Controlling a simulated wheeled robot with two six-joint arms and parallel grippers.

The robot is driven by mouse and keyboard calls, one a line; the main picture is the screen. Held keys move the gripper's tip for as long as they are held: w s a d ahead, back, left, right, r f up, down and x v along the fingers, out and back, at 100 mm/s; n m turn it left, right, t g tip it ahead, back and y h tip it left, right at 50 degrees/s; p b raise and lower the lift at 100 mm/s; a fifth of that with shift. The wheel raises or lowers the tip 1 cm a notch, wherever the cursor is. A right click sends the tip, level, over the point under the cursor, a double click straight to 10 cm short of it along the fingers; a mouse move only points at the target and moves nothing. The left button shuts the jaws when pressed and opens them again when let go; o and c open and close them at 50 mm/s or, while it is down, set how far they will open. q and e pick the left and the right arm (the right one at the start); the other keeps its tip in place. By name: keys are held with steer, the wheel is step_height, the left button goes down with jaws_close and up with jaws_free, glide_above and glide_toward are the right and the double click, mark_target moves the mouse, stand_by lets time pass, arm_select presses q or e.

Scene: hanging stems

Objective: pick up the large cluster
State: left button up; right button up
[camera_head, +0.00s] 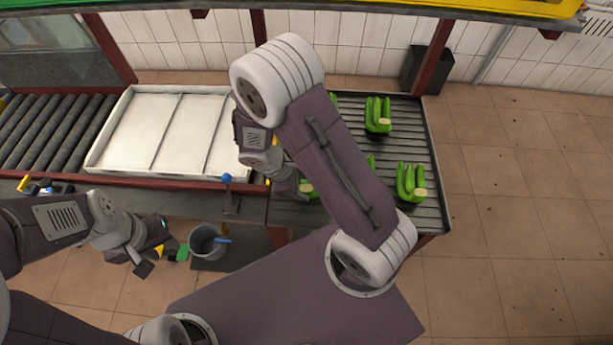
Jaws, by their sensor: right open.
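Several green banana clusters lie on the dark ribbed table (436,212). One cluster (378,118) is at the back and one cluster (410,185) is at the front right. Other clusters show only in part behind my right arm, including a cluster (307,190) at the table's left edge. I cannot tell for sure which is the large one. My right gripper (297,184) points down beside that left cluster, open, its fingertips mostly hidden by my arm. I cannot tell whether it touches the cluster. My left gripper (152,262) hangs low at the left, away from the bananas, its jaws unclear.
A white tray (92,163) with dividers lies left of the table, beside a roller conveyor (45,130). A grey bucket (196,243) stands on a dark mat below. A dark bin (420,70) stands at the back wall. The tiled floor at right is clear.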

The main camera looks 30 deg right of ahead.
steer(key=shift+d+f, duration=0.3)
steer(key=shift+f, duration=0.35)
steer(key=shift+w+d+f, duration=0.15)
steer(key=shift+w, duration=0.05)
steer(key=shift+s, duration=0.15)
jaws_close()
arm_select(q)
steer(key=shift+w+d+f, duration=0.1)
steer(key=shift+w, duration=0.05)
arm_select(e)
steer(key=shift+r, duration=0.25)
